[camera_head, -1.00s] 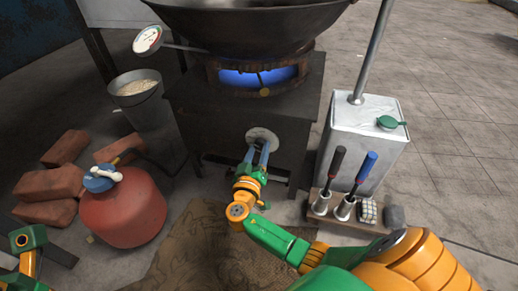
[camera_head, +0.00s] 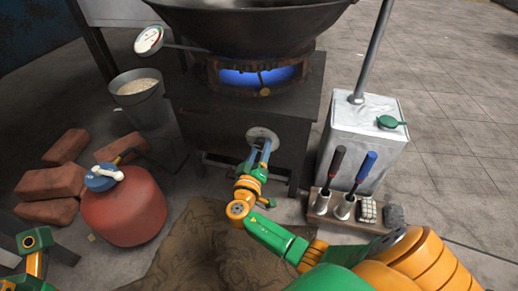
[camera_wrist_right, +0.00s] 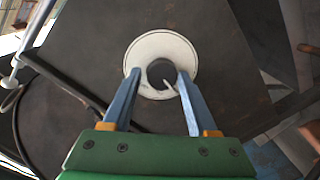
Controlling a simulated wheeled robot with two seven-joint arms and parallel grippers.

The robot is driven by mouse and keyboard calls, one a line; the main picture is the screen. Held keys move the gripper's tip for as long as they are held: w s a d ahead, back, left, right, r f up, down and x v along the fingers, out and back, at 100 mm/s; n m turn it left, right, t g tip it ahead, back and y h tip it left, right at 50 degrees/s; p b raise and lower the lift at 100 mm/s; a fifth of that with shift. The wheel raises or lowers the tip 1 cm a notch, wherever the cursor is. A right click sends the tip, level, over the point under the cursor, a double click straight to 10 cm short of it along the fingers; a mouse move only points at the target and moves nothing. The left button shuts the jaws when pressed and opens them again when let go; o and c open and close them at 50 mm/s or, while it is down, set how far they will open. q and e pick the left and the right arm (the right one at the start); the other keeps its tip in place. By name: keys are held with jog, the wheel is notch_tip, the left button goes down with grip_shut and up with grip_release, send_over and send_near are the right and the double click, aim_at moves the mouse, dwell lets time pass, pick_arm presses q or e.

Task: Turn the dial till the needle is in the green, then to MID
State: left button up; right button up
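The dial (camera_head: 262,134) is on the stove's front. In the right wrist view it is a pale round plate with a dark central knob (camera_wrist_right: 161,73) and a thin white pointer slanting to the lower right. My right gripper (camera_head: 262,144) reaches the dial; in the wrist view its two blue fingers (camera_wrist_right: 159,75) stand apart on either side of the knob, with a gap visible at the left finger. The gauge (camera_head: 148,40) on a stem by the wok has a white face with coloured marks; its needle is too small to read. My left gripper is out of view.
A blue flame (camera_head: 258,76) burns under the wok (camera_head: 250,25). A red gas cylinder (camera_head: 123,208), bricks (camera_head: 50,183) and a bucket (camera_head: 139,93) stand left. A metal canister (camera_head: 364,130) and a tool rack (camera_head: 320,207) stand right.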

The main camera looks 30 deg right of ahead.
jog(key=shift+o, duration=1.4)
jog(key=shift+s+d, duration=0.1)
